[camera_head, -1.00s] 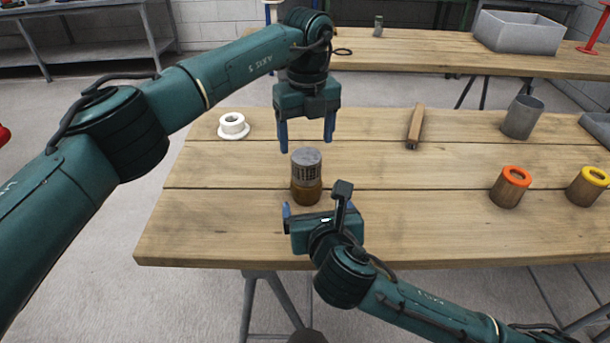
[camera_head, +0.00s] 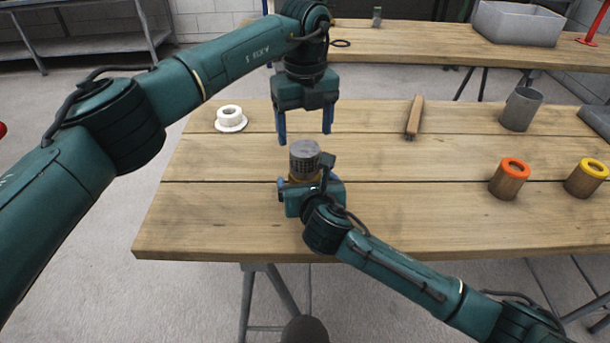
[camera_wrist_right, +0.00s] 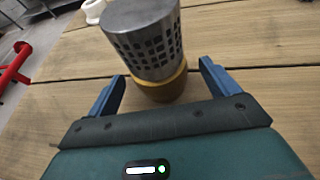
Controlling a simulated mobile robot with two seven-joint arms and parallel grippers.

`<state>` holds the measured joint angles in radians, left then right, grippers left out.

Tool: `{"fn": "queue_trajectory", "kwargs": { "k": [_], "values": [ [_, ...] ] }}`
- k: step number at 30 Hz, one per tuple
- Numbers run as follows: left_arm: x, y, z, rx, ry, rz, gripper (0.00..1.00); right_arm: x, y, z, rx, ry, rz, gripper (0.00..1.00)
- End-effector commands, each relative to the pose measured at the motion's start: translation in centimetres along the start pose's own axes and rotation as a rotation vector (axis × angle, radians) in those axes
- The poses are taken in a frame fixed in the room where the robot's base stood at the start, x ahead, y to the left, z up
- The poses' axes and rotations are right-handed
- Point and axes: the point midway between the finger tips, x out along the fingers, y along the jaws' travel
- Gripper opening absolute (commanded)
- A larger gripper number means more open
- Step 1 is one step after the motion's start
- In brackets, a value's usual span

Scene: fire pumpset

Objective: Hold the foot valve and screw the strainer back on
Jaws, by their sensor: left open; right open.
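The foot valve (camera_wrist_right: 165,86) is a brass-coloured body standing upright on the table, mostly hidden by my right gripper in the head view. The strainer (camera_head: 305,156), a grey perforated cylinder with a solid top, sits on top of it. I cannot tell whether the strainer is threaded on. My right gripper (camera_head: 307,183) is open at the valve's height. In the right wrist view, its blue fingers (camera_wrist_right: 160,85) stand on either side of the brass body, with gaps visible. My left gripper (camera_head: 304,138) is open and empty, pointing down just above and behind the strainer.
A white flanged ring (camera_head: 230,119) lies at the back left. A wooden-handled tool (camera_head: 415,117) lies at the back. A grey cup (camera_head: 520,110), an orange-topped pot (camera_head: 510,179) and a yellow-topped pot (camera_head: 587,179) stand at the right. The table's left front is clear.

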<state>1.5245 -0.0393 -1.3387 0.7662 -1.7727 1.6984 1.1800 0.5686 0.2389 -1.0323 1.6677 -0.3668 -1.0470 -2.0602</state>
Motion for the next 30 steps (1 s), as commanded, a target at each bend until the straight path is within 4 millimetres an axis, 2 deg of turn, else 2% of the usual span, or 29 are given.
{"fn": "queue_trajectory", "kwargs": {
  "k": [3,9,21,30],
  "values": [
    [0.0,0.0,0.0,0.000,0.000,0.000,0.73,1.9,0.0,0.0,0.000,0.001,-0.001,0.87],
    [0.0,0.0,0.0,0.000,0.000,0.000,0.73,3.7,0.0,0.1,0.001,0.000,-0.001,0.87],
    [0.0,0.0,0.0,0.000,0.000,0.000,0.73,4.2,0.0,0.0,0.001,0.000,0.001,0.87],
    [0.0,0.0,0.0,0.000,0.000,0.000,0.73,4.2,0.0,0.0,0.000,0.000,0.000,0.62]
  ]
}}
